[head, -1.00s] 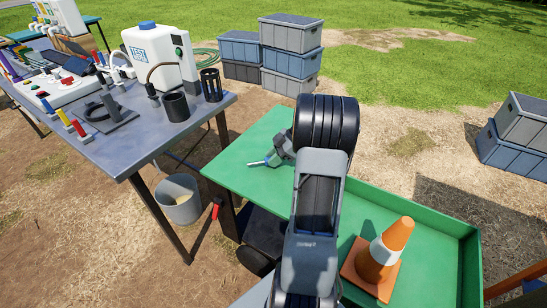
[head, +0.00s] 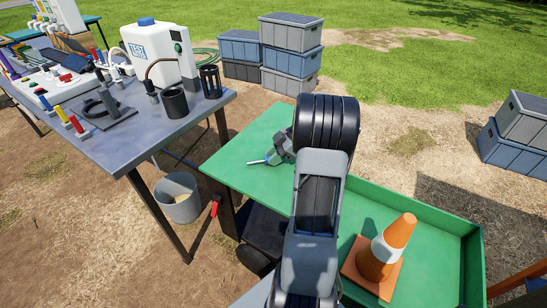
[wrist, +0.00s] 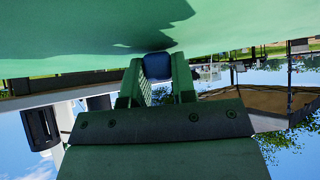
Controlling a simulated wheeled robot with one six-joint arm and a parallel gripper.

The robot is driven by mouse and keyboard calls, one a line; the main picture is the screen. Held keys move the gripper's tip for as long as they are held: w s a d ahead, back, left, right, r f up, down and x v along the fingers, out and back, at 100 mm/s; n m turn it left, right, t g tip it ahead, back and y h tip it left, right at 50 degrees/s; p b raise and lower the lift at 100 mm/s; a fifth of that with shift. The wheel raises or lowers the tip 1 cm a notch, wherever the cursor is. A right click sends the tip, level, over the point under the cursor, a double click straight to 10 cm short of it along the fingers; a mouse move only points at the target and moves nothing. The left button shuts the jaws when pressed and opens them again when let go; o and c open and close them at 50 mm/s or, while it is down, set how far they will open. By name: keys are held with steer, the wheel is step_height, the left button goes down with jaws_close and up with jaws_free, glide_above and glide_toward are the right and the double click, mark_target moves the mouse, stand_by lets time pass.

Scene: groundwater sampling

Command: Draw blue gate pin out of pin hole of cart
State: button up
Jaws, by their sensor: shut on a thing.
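The green cart (head: 237,174) stands in front of me in the head view, with my arm reaching across it. In the wrist view, which is upside down, my gripper (wrist: 157,82) is shut on the blue gate pin (wrist: 157,66), whose blue end shows between the two green fingers. The cart's green surface (wrist: 80,35) fills the top of that view, very close to the fingertips.
An orange cone (head: 387,252) stands on the cart at right. A grey bench (head: 140,150) stands at left, with a bucket (head: 178,200) below. Crates (head: 290,62) are stacked behind.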

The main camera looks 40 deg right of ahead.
steer(key=shift+s+f, duration=0.1)
steer(key=shift+f, duration=0.4)
steer(key=shift+s+a+f+b, duration=0.1)
steer(key=shift+s+f+b, duration=0.05)
steer(key=shift+f+b, duration=0.25)
steer(key=o, duration=0.9)
steer(key=v, duration=0.5)
steer(key=p+v, duration=0.1)
steer(key=v, duration=0.4)
steer(key=w+r+v, duration=0.1)
steer(key=v, duration=0.4)
steer(key=shift+a+p, duration=0.3)
